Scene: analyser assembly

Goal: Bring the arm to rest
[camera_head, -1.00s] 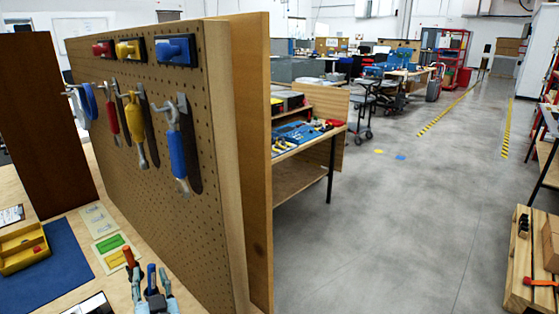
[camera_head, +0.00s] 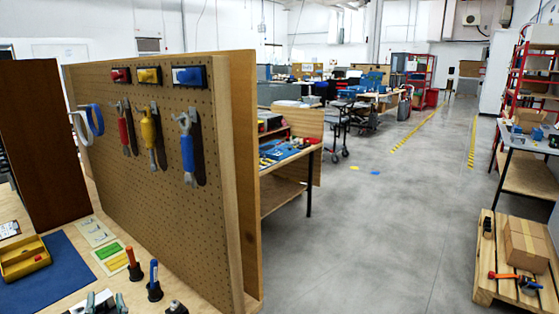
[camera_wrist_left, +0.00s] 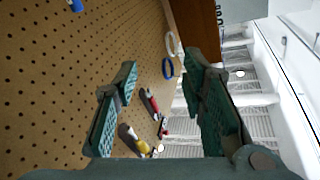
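The pegboard (camera_wrist_left: 60,90) fills the left of that view, with hanging tools and tape rings seen beyond the fingers. My right gripper is in neither view.
An orange-topped tool (camera_head: 133,263) and a blue-topped tool (camera_head: 154,280) stand upright in black holders close to my left gripper. A yellow tray (camera_head: 25,258) lies on a blue mat (camera_head: 70,275). The pegboard (camera_head: 165,200) rises behind.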

